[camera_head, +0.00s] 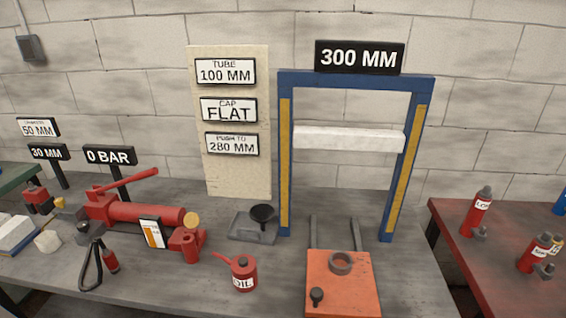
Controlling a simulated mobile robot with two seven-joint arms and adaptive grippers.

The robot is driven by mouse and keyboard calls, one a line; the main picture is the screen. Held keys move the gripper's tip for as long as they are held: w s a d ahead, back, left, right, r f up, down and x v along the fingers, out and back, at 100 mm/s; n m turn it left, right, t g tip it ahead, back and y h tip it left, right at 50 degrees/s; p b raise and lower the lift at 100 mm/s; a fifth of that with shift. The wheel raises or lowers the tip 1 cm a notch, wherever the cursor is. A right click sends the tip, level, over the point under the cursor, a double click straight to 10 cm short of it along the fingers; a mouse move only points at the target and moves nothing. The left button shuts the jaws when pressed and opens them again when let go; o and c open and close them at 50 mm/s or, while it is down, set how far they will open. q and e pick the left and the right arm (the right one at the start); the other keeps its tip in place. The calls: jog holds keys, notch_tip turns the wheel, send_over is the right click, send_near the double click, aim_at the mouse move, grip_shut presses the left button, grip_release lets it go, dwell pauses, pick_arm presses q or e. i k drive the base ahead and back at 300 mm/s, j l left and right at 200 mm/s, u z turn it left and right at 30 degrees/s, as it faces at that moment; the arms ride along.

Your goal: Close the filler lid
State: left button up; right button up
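A red hand pump (147,212) with a raised lever (127,184) lies on the grey bench at left. At its right end is a small red filler part (185,243). A round tan disc (192,219) stands upright above that part, facing me; it looks like a raised lid, but I cannot tell for sure. The filler opening itself is not clear. A black funnel (263,214) stands on a grey tray (246,233) right of the pump. Neither gripper shows.
A red oil can (242,273) stands in front of the pump. A white-and-orange card (152,234) stands before the cylinder. A blue press frame (284,160) and an orange jack (345,287) stand at right. Black hose or hook (92,262) lies front left.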

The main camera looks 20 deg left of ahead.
aim_at(192, 221)
jog(key=u, duration=1.35)
